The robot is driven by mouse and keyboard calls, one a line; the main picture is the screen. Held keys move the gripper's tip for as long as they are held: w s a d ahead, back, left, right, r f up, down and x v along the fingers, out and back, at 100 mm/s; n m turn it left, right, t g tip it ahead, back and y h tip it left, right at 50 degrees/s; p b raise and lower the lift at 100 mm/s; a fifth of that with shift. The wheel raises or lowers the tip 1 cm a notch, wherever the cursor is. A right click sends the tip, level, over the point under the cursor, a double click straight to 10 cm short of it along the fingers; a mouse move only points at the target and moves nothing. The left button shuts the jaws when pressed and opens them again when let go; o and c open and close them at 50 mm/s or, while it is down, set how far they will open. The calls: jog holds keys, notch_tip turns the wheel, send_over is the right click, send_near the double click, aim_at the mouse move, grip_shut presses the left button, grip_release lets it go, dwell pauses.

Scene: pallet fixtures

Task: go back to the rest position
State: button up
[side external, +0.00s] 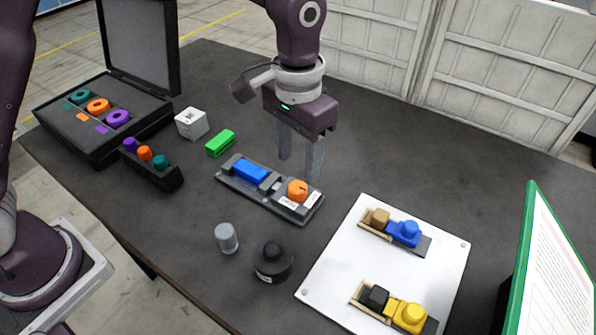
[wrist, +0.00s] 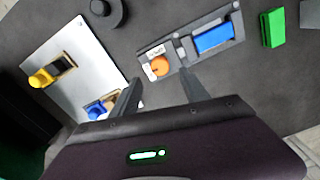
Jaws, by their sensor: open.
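My gripper (side external: 300,160) hangs above the table behind a grey fixture (side external: 233,184), with its two fingers apart and nothing between them. In the wrist view my gripper (wrist: 160,92) also shows spread fingers, close to the fixture (wrist: 184,38). The fixture holds a blue block (side external: 250,171) at its left and an orange knob (side external: 297,190) at its right, beside small white labels. The blue block (wrist: 213,38) and orange knob (wrist: 160,66) also show in the wrist view. No fingertip visibly grips either one.
A white board (side external: 340,265) carries blue and yellow parts in holders. A black case (side external: 75,140) with rings, a dark rack (side external: 155,170), white cube (side external: 191,123), green block (side external: 220,143), grey cylinder (side external: 226,238) and black round object (side external: 274,262) stand around. The table's back right is clear.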

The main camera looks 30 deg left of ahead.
jog(key=shift+r, duration=0.25)
jog(key=shift+r, duration=0.1)
jog(key=s+a+r+n+t, duration=0.1)
jog(key=s+a+r+t, duration=0.2)
jog(key=s+a+r, duration=0.75)
jog(key=s+a+n+t, duration=0.1)
jog(key=s+a, duration=0.2)
jog(key=s, duration=0.3)
jog(key=s+a+r+t, duration=0.1)
jog(key=s+a, duration=0.2)
jog(key=s, duration=0.3)
jog(key=shift+a+r+n+t, duration=0.2)
jog(key=shift+a+n+t, duration=0.1)
jog(key=shift+n, duration=0.1)
